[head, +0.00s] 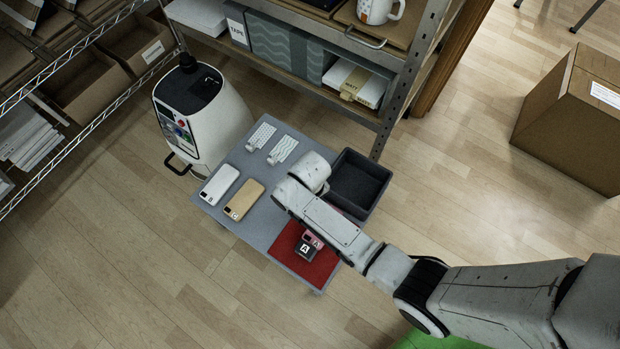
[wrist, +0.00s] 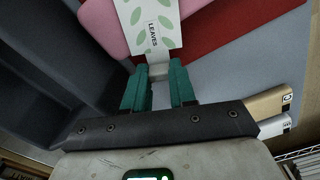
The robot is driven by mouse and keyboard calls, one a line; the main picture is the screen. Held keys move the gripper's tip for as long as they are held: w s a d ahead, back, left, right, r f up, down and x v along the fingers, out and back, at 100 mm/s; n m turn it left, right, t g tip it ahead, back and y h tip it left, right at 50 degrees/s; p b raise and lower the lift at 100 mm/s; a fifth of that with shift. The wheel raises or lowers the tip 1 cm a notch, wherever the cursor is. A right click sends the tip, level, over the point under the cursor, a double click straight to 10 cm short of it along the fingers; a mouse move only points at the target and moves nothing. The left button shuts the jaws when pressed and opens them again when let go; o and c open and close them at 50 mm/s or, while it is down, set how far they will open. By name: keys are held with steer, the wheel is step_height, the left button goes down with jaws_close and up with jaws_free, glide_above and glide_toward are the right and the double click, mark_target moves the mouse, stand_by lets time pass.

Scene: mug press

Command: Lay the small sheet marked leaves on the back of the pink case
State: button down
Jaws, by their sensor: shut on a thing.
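The small sheet marked leaves (wrist: 152,30) is white with green leaf prints and shows in the wrist view. My gripper (wrist: 159,80), with teal fingers, is shut on the pale tab at its near end. The pink case (wrist: 105,22) is behind the sheet in that view; the sheet overlaps part of it, and I cannot tell whether they touch. In the head view the pink case (head: 314,238) shows only at its end, on the red mat (head: 318,271), beside a dark square with a white mark. My arm hides the sheet and gripper there.
The grey table (head: 251,225) also holds a white case (head: 219,184), a tan case (head: 244,199), and two patterned sheets (head: 262,135) (head: 283,149). A dark open bin (head: 378,171) stands at the table's right. A white machine (head: 205,118) and shelving stand behind.

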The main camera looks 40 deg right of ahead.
steer(key=c, duration=0.8)
jaws_free()
steer(key=shift+c, duration=0.2)
